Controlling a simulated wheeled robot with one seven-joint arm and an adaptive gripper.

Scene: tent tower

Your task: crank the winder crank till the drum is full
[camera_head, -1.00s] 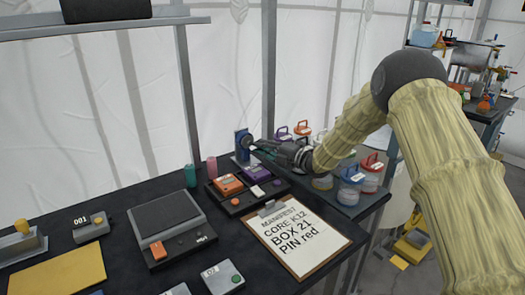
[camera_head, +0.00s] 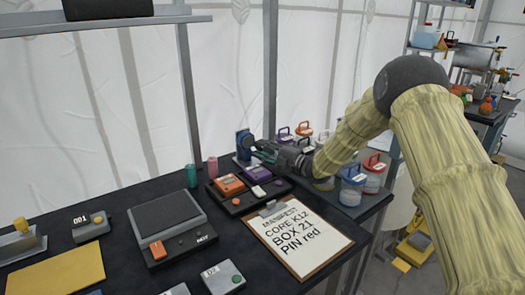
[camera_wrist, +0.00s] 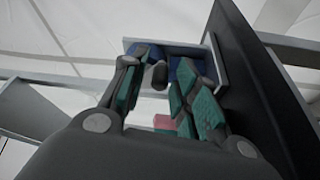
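The winder (camera_head: 243,143) is a small blue upright unit at the back edge of the dark table. It also shows in the wrist view (camera_wrist: 180,52) as a blue block on a grey plate. A dark crank knob (camera_wrist: 160,75) stands between my fingers in the wrist view, with a visible gap on each side. My gripper (camera_head: 257,151) is open, its teal-padded fingers around the knob without clearly touching it. In the head view my gripper partly covers the winder. The drum's fill cannot be made out.
A tray (camera_head: 236,211) with orange and purple blocks lies just in front of the winder. Pink (camera_head: 213,166) and teal (camera_head: 191,175) cylinders stand to its left. A manifest clipboard (camera_head: 334,245) lies at the right front.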

